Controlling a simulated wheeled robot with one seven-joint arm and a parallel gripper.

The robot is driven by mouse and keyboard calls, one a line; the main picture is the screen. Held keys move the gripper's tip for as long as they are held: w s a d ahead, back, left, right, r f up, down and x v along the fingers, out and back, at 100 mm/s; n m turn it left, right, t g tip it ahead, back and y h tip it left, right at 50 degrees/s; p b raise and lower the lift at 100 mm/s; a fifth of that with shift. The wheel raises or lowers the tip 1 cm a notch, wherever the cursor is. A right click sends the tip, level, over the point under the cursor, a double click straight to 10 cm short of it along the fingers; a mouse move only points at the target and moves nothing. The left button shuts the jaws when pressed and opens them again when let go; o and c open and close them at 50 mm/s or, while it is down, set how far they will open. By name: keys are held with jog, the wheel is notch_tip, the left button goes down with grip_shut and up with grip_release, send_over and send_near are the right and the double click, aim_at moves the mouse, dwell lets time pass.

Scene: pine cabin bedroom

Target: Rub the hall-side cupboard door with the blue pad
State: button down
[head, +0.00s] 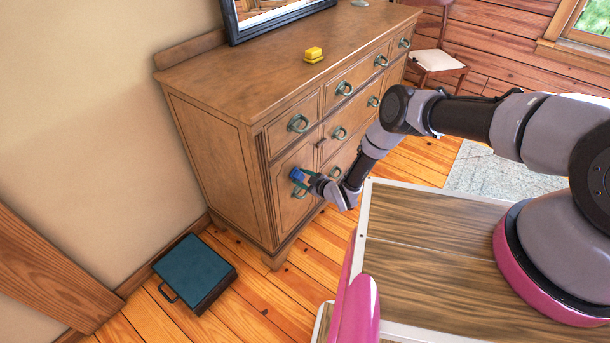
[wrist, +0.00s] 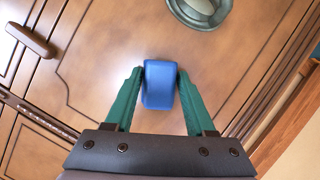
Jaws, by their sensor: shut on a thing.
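My gripper (wrist: 160,90) is shut on the blue pad (wrist: 158,84), with a green finger on each side of it. In the head view the pad (head: 297,174) is at the front of the wooden dresser, over the cupboard door (head: 291,204) at its left end. The door is brown wood with a carved outline, and it also shows in the wrist view (wrist: 105,60). A round green-grey handle (wrist: 200,8) on it is just beyond the pad. The pad is against or very near the door; I cannot tell if they touch.
A yellow butter-dish-like object (head: 314,54) and a dark-framed mirror (head: 270,18) stand on the dresser top (head: 215,82). A dark teal case (head: 195,272) lies on the floor at the dresser's left. A chair (head: 436,62) stands beyond the dresser.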

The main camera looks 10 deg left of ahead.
aim_at(290, 178)
jog(key=shift+s+a, duration=0.35)
jog(key=shift+s, duration=0.45)
jog(key=shift+s+a, duration=0.3)
jog(key=shift+s, duration=0.5)
jog(key=shift+a+r, duration=0.1)
jog(key=shift+r, duration=0.3)
jog(key=shift+w+d+r, duration=0.1)
jog(key=shift+w+d, duration=0.15)
jog(key=shift+w, duration=0.35)
jog(key=shift+w+d, duration=0.2)
jog(key=shift+w, duration=0.35)
jog(key=shift+w+d, duration=0.55)
jog(key=shift+w, duration=0.6)
jog(key=shift+w+d, duration=0.5)
jog(key=shift+w, duration=0.7)
jog(key=shift+w+d, duration=0.55)
jog(key=shift+w, duration=0.6)
jog(key=shift+s+a, duration=0.7)
jog(key=shift+s, duration=0.85)
jog(key=shift+s+a, duration=0.65)
jog(key=shift+s, duration=0.9)
jog(key=shift+s+a, duration=0.7)
jog(key=shift+s, duration=0.85)
jog(key=s+d, duration=0.2)
jog(key=d, duration=0.3)
jog(key=shift+s+d, duration=0.15)
jog(key=shift+d, duration=0.2)
